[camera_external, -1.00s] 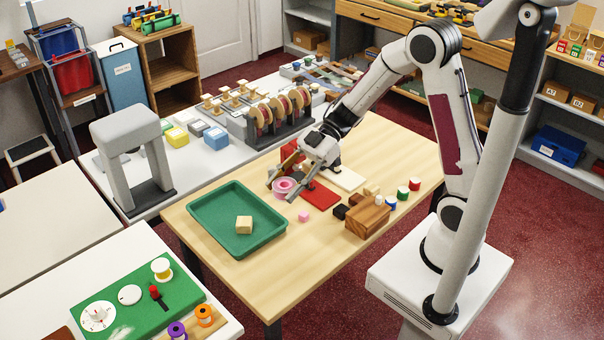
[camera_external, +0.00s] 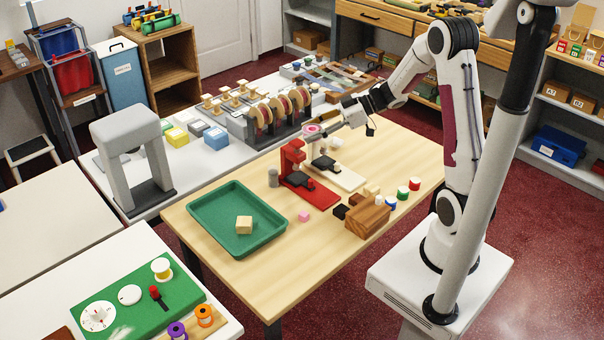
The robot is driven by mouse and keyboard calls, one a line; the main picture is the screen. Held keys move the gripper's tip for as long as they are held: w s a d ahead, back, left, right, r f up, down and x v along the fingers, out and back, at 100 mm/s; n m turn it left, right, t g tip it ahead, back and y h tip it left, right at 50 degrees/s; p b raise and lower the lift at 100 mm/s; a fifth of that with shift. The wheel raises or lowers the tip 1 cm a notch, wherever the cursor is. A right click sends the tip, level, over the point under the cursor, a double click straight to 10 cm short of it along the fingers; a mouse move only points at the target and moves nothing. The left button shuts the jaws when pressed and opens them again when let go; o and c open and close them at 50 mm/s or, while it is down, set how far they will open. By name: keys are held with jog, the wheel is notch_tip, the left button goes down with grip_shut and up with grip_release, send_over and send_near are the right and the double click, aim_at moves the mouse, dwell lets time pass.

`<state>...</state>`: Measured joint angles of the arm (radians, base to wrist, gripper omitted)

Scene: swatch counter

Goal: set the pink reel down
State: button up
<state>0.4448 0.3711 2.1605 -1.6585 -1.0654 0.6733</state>
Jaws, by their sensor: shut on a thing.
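The pink reel (camera_external: 312,130) is held by my gripper (camera_external: 322,128), which is shut on it. In the picture the reel is at the top of the white stand (camera_external: 342,175), which has a white base and a dark part on it. I cannot tell whether the reel touches that stand. To its left is the red stand (camera_external: 294,155) with a red base, whose upright shows clear of my gripper. A small pink piece (camera_external: 303,217) lies on the wooden table in front of the red base.
The green tray (camera_external: 272,240) with a pale block (camera_external: 244,225) is at the left. A grey cylinder (camera_external: 273,178) stands by the red stand. A wooden block (camera_external: 368,218) and several small coloured spools are at the right. A rack of reels (camera_external: 275,120) is behind.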

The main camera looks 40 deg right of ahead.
jog(key=w+d+m+t+h, duration=0.1)
jog(key=d+m+t+h, duration=0.25)
jog(key=d, duration=1.25)
jog(key=m+t+h, duration=0.1)
jog(key=m+h, duration=0.4)
send_over(377, 154)
notch_tip(377, 154, down, 10)
jog(key=r, duration=0.1)
jog(key=shift+s+a+f, duration=0.1)
jog(key=shift+f, duration=0.85)
jog(key=shift+f, duration=2.9)
jog(key=shift+f, duration=0.15)
jog(key=shift+f, duration=1.95)
jog(key=shift+f, duration=0.1)
